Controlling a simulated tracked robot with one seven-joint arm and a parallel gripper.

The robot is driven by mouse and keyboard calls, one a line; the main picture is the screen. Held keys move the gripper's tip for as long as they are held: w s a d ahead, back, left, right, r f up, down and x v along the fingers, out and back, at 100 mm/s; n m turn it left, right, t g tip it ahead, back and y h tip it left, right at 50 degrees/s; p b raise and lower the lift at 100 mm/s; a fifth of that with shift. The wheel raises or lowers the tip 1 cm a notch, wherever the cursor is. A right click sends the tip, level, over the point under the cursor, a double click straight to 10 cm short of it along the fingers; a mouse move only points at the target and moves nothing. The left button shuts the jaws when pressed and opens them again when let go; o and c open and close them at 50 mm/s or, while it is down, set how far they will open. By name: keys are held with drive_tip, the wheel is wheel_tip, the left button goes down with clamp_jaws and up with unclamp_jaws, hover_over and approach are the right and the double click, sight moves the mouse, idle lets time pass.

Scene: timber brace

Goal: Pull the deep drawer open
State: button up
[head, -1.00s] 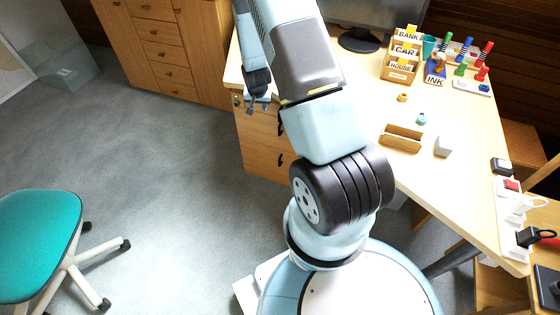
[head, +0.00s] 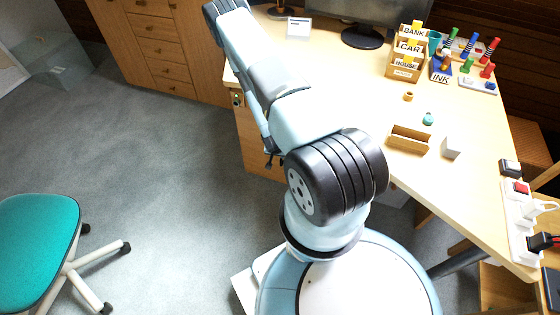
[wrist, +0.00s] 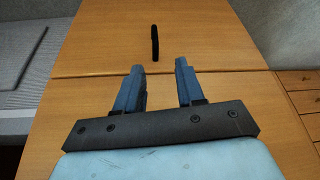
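The wooden drawer unit (head: 250,140) stands under the desk's left end; my arm hides most of its front in the head view. In the wrist view two flat wooden fronts meet at a thin seam. The far front (wrist: 215,40) carries a black bar handle (wrist: 155,43); I cannot tell for sure whether it is the deep drawer. No gap shows at the seam. My gripper (wrist: 160,66) is open and empty, its two blue fingers short of the handle, which lies ahead between their lines. In the head view only a small dark part of it shows, beside the unit.
The desk (head: 470,170) holds a monitor, labelled boxes (head: 408,50), a wooden tray (head: 408,140) and a power strip (head: 520,220). A teal chair (head: 38,240) stands at the left. A wooden cabinet (head: 160,45) stands behind. The grey carpet (head: 160,170) between is clear.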

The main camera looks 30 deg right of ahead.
drive_tip(key=x, duration=1.4)
drive_tip(key=shift+s+d, duration=0.2)
drive_tip(key=shift+d, duration=0.25)
clamp_jaws()
